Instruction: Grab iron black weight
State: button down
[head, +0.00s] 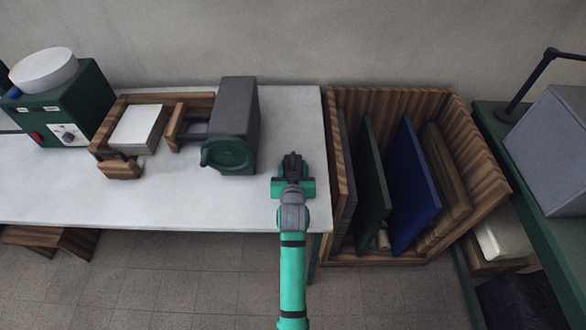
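My gripper (293,168) is at the front right part of the white table, seen from above and behind, with its teal arm reaching in from the bottom. A small dark shape shows at its tip. I cannot tell whether this is only the fingers or also a black iron weight between them. No other black weight stands out clearly in the head view. Whether the fingers are open or shut is too small to see.
A dark grey box with a green round dish (229,155) stands left of my gripper. Further left are a wooden holder (103,142) with a white block and a green device (84,101). A wooden crate (345,190) with upright panels stands close on the right.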

jog(key=shift+w+d+r, duration=0.1)
jog(key=shift+r, duration=0.2)
